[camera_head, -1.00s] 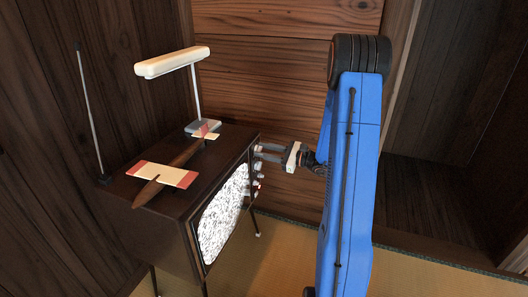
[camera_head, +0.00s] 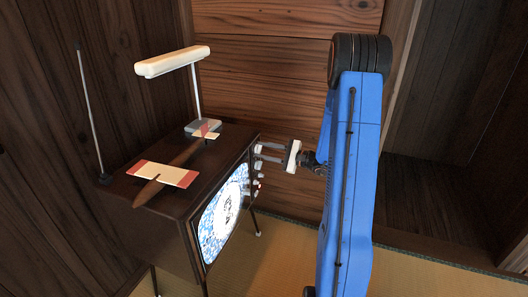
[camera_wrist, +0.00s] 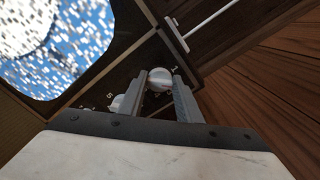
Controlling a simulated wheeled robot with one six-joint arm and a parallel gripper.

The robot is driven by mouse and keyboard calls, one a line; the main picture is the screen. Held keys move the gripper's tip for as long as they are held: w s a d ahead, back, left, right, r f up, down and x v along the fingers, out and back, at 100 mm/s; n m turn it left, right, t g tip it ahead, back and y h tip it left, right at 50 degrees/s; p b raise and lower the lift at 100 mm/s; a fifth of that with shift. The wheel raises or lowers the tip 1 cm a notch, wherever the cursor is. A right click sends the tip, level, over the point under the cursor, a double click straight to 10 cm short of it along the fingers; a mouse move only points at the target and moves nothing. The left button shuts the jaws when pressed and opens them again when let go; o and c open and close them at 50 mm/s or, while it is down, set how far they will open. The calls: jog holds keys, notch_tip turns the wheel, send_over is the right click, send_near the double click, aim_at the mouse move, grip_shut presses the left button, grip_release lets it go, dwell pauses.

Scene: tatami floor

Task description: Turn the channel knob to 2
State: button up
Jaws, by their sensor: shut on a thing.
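The television (camera_head: 180,218) stands on thin legs at the left, its screen (camera_head: 224,212) showing a blue and white picture with a dark figure in the middle. Its knobs run down the right edge of its front. In the wrist view, the channel knob (camera_wrist: 160,79), round and pale, sits between the two fingers of my gripper (camera_wrist: 158,88), which is shut on it. Panel digits show around it, partly hidden by the fingers; I cannot tell which one the knob points to. My gripper (camera_head: 266,153) also shows at the upper knobs in the head view.
A second pale knob (camera_wrist: 117,103) is just left of the fingers. A toy plane (camera_head: 165,175), a white lamp (camera_head: 172,61) and an antenna (camera_head: 90,115) are on the television's top. Wooden walls stand behind; the tatami floor (camera_head: 410,275) at front right is clear.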

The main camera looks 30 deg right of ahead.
jog(key=o, duration=1)
jog(key=shift+o, duration=0.2)
jog(key=shift+s, duration=0.1)
jog(key=v, duration=1.7)
jog(key=shift+s+d+f, duration=0.1)
jog(key=shift+d, duration=0.05)
